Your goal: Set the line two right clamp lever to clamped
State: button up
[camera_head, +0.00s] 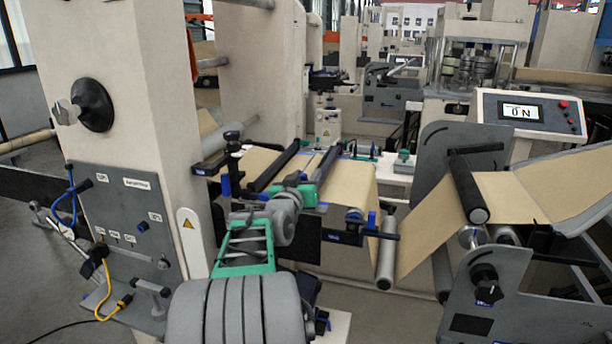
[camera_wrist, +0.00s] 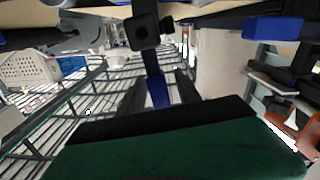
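The splice table (camera_head: 345,183) with brown kraft web is at the middle of the head view. Two black clamp bars cross it, a left one (camera_head: 276,166) and a right one (camera_head: 327,164). I cannot tell for sure which part is the right clamp lever or how it is set. My gripper (camera_head: 303,192) is beside the table's near left edge, close to the right bar's near end; its fingertips do not show clearly. In the wrist view a black square-ended bar (camera_wrist: 143,32) with a blue part (camera_wrist: 157,90) stands just beyond a dark green block (camera_wrist: 180,148) of my gripper.
A beige column (camera_head: 125,110) with a grey control panel (camera_head: 125,230) and hoses stands left. A roller and web stand (camera_head: 470,200) is at the right, with a display console (camera_head: 528,112) behind. A white basket (camera_wrist: 30,70) shows in the wrist view.

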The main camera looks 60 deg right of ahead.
jog(key=shift+c, duration=0.4)
grip_shut()
dwell(0.9)
